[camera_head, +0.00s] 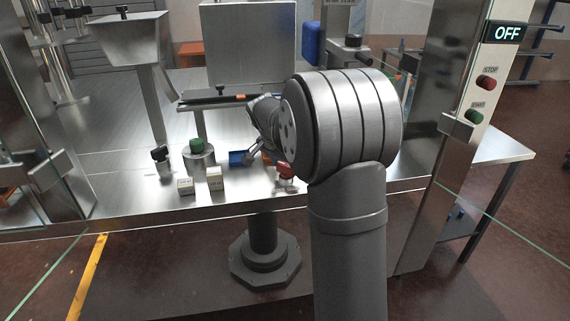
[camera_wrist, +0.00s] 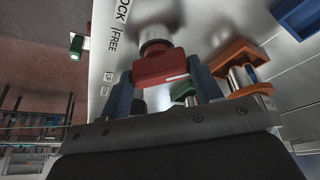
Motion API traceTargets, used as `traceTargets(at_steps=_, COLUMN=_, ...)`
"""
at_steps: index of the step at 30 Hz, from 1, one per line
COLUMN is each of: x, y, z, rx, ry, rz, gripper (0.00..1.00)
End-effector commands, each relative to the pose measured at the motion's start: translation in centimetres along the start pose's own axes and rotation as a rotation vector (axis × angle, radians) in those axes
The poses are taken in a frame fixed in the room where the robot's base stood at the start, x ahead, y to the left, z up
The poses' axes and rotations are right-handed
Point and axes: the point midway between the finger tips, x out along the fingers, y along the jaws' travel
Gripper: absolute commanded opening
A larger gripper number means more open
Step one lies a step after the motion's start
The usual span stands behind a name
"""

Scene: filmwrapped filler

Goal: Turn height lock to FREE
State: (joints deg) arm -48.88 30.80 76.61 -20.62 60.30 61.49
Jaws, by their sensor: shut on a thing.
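The height lock is a red bar-shaped knob (camera_wrist: 160,68) on a round metal stem, seen in the wrist view in front of a pale panel. A label (camera_wrist: 116,40) beside it reads "OCK | FREE", cut off at the top. The knob has a white mark near its right end; which word it points to I cannot tell. My gripper (camera_wrist: 163,82) is shut on the red knob, one blue-grey finger on each side. In the head view the red knob (camera_head: 285,170) shows low beside my arm, which hides most of the gripper.
An orange handle (camera_wrist: 240,65) and a green part (camera_wrist: 183,92) stand close to the right finger. A green-topped cylinder (camera_head: 198,153), a black knob (camera_head: 160,155) and small boxes (camera_head: 215,179) stand to the left on the bench. The post's display (camera_head: 507,33) reads OFF.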

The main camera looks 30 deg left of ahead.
Motion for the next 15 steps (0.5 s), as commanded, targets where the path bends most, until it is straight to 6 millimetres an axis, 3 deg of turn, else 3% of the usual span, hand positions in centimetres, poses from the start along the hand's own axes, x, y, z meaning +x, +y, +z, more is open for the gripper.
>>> traceTargets(at_steps=15, x=-0.04, y=0.06, z=-0.08, rx=-0.084, ry=0.002, rz=-0.034, gripper=0.34)
